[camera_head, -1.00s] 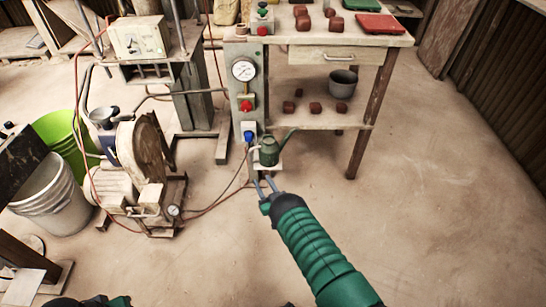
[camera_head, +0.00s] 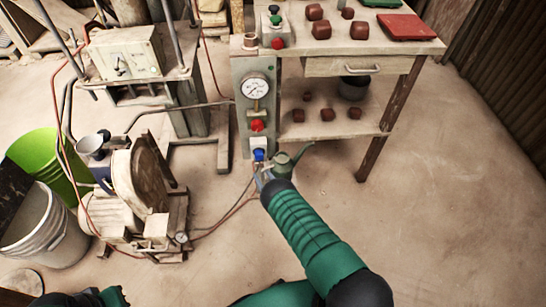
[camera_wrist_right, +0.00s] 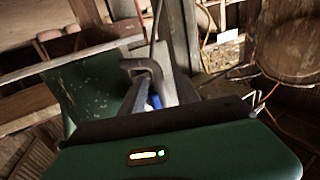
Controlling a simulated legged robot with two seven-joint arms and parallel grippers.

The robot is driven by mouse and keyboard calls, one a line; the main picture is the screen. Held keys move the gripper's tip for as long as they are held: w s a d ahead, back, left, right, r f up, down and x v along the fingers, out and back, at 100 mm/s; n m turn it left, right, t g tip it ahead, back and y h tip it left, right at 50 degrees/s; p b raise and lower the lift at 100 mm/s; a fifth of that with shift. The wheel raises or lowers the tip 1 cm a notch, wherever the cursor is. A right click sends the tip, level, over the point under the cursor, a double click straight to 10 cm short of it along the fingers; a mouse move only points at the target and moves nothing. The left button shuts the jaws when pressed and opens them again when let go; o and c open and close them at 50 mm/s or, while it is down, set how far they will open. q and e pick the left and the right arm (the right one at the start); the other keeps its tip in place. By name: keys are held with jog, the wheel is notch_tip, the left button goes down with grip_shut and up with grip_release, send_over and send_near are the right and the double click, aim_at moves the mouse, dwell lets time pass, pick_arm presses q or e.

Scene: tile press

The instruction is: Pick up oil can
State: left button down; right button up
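The oil can (camera_head: 283,164) is small and dark green with a thin spout pointing up to the right. It stands on a small ledge at the foot of the grey gauge post. My right gripper (camera_head: 264,174) is right at the can's left, handle side, with its fingers looking parted. In the right wrist view the can's green body (camera_wrist_right: 92,88) is close at the left, and a grey curved handle (camera_wrist_right: 146,68) shows by the fingers. Whether the fingers touch the handle is unclear. Only part of my left arm shows at the bottom left; its gripper is out of view.
The gauge post (camera_head: 241,105) carries a red knob (camera_head: 257,125) and a blue knob (camera_head: 259,155) just above my gripper. A wooden table (camera_head: 375,65) with brown blocks stands behind right. A pump machine (camera_head: 140,195) and hoses are at left. Floor at right is clear.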

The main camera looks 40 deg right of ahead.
jog(key=shift+w, duration=0.25)
jog(key=shift+s+r, duration=0.25)
jog(key=shift+r, duration=0.2)
jog(key=shift+f, duration=0.2)
jog(key=c, duration=0.8)
grip_shut()
jog(key=shift+a+r, duration=0.1)
